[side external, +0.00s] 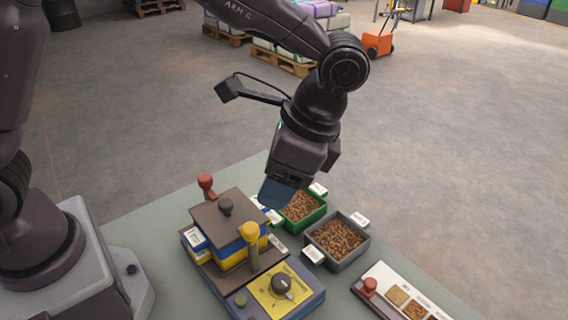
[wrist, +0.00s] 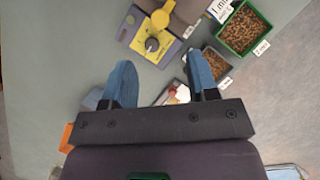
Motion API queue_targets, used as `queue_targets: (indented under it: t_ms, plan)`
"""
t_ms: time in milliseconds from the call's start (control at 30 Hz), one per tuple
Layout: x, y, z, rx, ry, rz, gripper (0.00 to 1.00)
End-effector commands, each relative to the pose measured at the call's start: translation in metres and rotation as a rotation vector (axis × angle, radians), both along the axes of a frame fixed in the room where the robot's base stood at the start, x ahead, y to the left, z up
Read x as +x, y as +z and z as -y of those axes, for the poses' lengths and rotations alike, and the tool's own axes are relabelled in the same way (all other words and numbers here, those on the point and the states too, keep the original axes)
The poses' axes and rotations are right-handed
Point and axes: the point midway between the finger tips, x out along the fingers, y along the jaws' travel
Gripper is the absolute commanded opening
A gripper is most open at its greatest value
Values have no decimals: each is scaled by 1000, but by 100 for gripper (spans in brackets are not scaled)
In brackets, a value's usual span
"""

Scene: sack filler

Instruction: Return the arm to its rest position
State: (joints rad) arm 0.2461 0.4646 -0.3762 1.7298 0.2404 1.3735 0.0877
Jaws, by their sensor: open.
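My gripper (side external: 278,194) hangs above the table, over the far right part of the sack filler, with blue fingers pointing down. In the wrist view its two blue fingers (wrist: 162,82) stand apart with nothing between them. The sack filler (side external: 230,232) has a brown top plate with a black knob, blue and yellow sides, a yellow-topped lever (side external: 249,234) and a red-topped lever (side external: 206,183). Its yellow panel (side external: 280,290) carries a dark dial, also seen in the wrist view (wrist: 152,44). In the side view the fingers overlap.
A green bin (side external: 318,219) and a grey bin (side external: 361,250) of brown pellets stand right of the filler, with white label cards around them. A panel with a red knob (side external: 370,286) and sample squares lies at the front right. Pallets and an orange cart (side external: 378,43) stand far behind.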

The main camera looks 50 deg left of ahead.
Motion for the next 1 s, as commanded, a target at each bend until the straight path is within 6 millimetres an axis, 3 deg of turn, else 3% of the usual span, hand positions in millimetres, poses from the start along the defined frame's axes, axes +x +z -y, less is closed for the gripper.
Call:
queue_targets:
  t_ms: [267,600,700,833,1000]
  plan:
    - [6,21,6,-1,-1,2,54]
    - [8,20,8,-9,5,12,54]
    - [3,7,8,-31,26,18,54]
    - [-9,12,-12,-62,105,97,54]
    - [-25,35,-51,-113,252,250,54]
